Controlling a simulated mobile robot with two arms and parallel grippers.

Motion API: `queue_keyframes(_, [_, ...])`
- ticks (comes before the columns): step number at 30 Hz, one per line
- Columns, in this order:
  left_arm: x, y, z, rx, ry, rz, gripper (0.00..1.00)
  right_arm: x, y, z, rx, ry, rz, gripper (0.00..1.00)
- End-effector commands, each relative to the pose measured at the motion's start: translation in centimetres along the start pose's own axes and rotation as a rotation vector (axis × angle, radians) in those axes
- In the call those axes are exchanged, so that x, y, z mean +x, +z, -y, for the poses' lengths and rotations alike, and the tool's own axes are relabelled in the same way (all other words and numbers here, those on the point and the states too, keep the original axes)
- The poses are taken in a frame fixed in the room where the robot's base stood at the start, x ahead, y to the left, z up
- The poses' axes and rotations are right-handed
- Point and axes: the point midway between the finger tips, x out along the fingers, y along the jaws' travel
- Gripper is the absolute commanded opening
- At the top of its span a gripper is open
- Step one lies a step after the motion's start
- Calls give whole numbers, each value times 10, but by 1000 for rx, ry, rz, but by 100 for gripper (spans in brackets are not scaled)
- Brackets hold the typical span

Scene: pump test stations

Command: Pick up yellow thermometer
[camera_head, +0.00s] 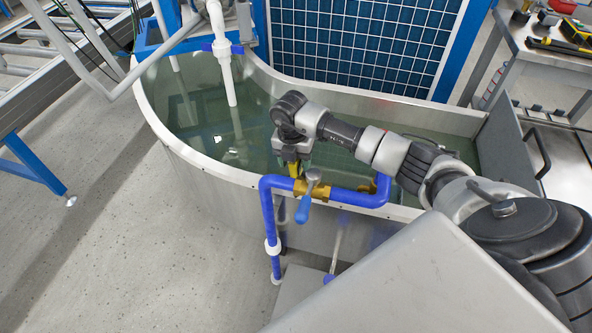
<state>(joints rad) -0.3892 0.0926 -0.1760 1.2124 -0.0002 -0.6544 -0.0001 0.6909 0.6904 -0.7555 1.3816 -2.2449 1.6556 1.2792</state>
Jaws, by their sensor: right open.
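A small yellow piece (295,170), which may be the yellow thermometer, shows just below my right gripper, above the tank's near rim. It is mostly hidden, and its full shape cannot be made out. My right gripper (291,164) points down over the near edge of the water tank (200,185), just behind a brass valve (312,191) with a blue handle. The gripper is open, its fingers around or close beside the yellow piece; I cannot tell whether they touch it. My left gripper is not in view.
Blue pipe (345,196) runs along the tank's near rim, close to my right gripper. A white pipe (224,60) reaches into the water. A bench (555,62) with black and yellow tools stands at top right.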

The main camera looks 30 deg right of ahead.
Motion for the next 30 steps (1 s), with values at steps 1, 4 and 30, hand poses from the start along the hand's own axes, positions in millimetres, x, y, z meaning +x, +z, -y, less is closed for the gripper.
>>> queue_keyframes(1, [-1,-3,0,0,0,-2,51,5,0,0,0,0,-1,55])
queue_keyframes(4, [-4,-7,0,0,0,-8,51,6,0,0,-1,0,0,55])
queue_keyframes(30, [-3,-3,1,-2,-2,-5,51,-4,1,0,0,3,2,1])
